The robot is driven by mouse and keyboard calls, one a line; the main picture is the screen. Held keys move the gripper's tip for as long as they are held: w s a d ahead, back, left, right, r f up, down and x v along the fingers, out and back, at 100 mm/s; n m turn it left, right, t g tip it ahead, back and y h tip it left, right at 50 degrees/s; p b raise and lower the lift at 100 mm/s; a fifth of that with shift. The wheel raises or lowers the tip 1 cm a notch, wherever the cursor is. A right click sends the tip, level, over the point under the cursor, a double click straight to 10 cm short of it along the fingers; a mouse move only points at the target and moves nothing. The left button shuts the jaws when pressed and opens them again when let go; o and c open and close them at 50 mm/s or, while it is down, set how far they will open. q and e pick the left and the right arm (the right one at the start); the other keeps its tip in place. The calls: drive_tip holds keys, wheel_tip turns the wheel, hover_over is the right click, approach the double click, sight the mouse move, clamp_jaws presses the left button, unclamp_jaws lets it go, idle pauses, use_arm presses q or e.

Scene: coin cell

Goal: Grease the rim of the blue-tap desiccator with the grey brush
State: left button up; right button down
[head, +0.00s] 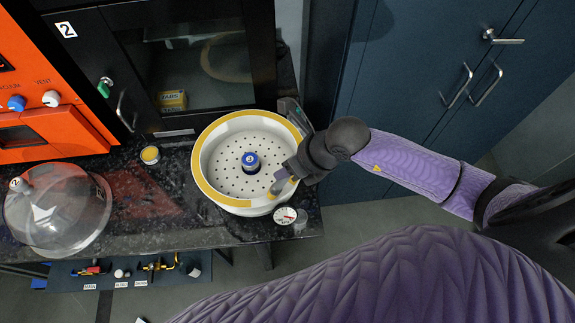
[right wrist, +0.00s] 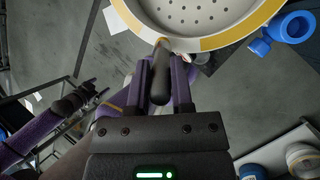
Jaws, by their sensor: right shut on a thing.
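The desiccator base (head: 197,168) is a round white bowl with a perforated plate. My right gripper (head: 284,181) is at the right side of the rim, shut on the grey brush (right wrist: 160,78). The brush tip is at the rim (right wrist: 215,42) in the right wrist view; I cannot tell whether it touches. A clear dome lid (head: 62,215) lies at the left of the bench. What looks like my left gripper (right wrist: 80,97) is at the left, its jaws unclear.
A small tin with a yellow top (head: 150,155) stands left of the base. A blue-topped container (head: 251,161) sits on the plate. A round dial (head: 285,215) is near the bench's front edge. An orange oven (head: 60,122) and a dark glass-fronted cabinet (head: 190,70) stand behind.

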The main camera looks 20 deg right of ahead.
drive_tip(key=shift+f+b, duration=0.35)
drive_tip(key=shift+f, duration=0.25)
idle(1.1)
drive_tip(key=shift+r, duration=0.1)
wheel_tip(320, 180, up, 7)
drive_tip(key=p, duration=0.6)
drive_tip(key=shift+p, duration=0.35)
